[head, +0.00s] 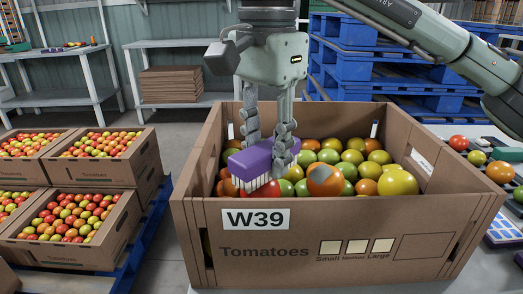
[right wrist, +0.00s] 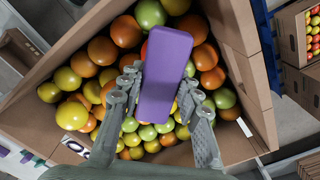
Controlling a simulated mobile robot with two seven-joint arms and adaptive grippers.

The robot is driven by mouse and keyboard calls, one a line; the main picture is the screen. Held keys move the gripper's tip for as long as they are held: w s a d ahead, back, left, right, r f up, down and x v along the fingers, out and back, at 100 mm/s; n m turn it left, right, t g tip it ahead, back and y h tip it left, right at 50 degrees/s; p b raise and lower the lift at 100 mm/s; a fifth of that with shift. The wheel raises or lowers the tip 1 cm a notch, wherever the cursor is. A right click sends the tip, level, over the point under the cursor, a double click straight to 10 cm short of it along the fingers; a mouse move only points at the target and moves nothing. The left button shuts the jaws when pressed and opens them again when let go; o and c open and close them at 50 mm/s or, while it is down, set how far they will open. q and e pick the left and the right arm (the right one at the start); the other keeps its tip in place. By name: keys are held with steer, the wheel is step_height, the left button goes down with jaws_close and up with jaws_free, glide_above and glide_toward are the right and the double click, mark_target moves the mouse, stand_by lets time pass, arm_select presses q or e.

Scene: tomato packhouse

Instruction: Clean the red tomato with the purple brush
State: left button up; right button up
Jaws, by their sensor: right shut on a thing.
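My right gripper (head: 268,152) is shut on the purple brush (head: 250,163) inside the front left part of the tomato box. The brush is tilted, with its white bristles facing down. A red tomato (head: 264,191) lies just under the bristles, partly hidden by the brush and the box's front wall. I cannot tell for certain whether the bristles touch it. In the right wrist view the brush (right wrist: 163,76) sits between both fingers of my right gripper (right wrist: 160,88) and covers most of what lies below. My left gripper is not in view.
The cardboard box (head: 330,266) holds several green, yellow and orange tomatoes; one orange tomato (head: 325,180) has a grey patch. Its walls stand close around my gripper. Full crates (head: 90,215) stand at left, blue pallets (head: 350,70) behind. Loose tomatoes (head: 459,142) lie at right.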

mark_target(248, 156)
steer(key=shift+w+d, duration=0.35)
steer(key=shift+s+a, duration=1.55)
steer(key=shift+w+d, duration=1.6)
steer(key=shift+s+a, duration=0.1)
steer(key=shift+s+a, duration=1.5)
steer(key=shift+w+d, duration=1.6)
steer(key=shift+r, duration=0.15)
